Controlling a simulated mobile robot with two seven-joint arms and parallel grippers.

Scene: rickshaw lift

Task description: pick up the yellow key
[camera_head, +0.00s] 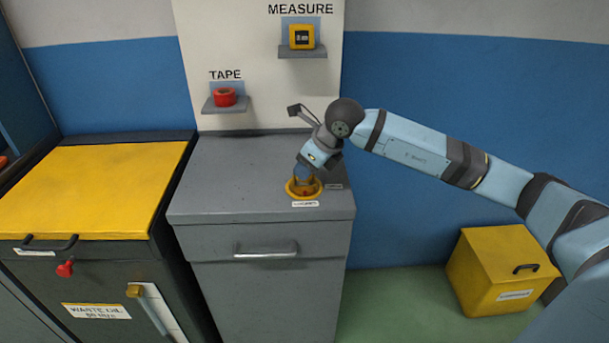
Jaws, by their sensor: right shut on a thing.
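My right gripper (304,178) reaches down from the right onto a round yellow dish (291,193) on top of the grey cabinet. Its fingers are inside the dish's rim and shut on a small yellow thing, which I take to be the yellow key. The fingers and the dish hide most of it, so its shape cannot be made out. A spot of red also shows in the dish. My left gripper is not in view.
The grey cabinet top (235,180) is clear left of the dish. Behind it, a panel has shelves with red tape (225,97) and a yellow tape measure (302,37). A yellow-topped waste oil cabinet (90,185) stands left; a yellow box (490,265) is on the floor right.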

